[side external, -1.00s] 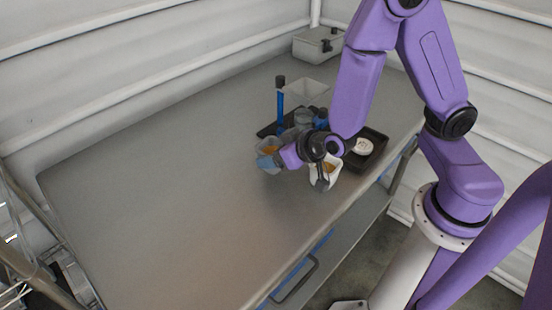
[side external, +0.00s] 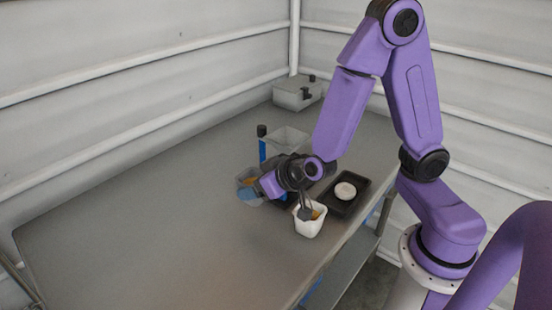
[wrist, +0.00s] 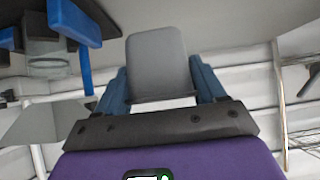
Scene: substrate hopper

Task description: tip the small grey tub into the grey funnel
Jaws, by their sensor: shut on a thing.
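The small grey tub (wrist: 158,62) is between my gripper's two blue fingers in the wrist view. My gripper (wrist: 160,88) is shut on it. In the wrist view a blue post (wrist: 76,22) and a see-through round vessel (wrist: 48,66) show at upper left.
A white tub (side external: 309,228) with orange contents stands near the table's front edge. A black tray (side external: 360,198) with a round white dish (side external: 345,190) is to its right. The table's left is clear.

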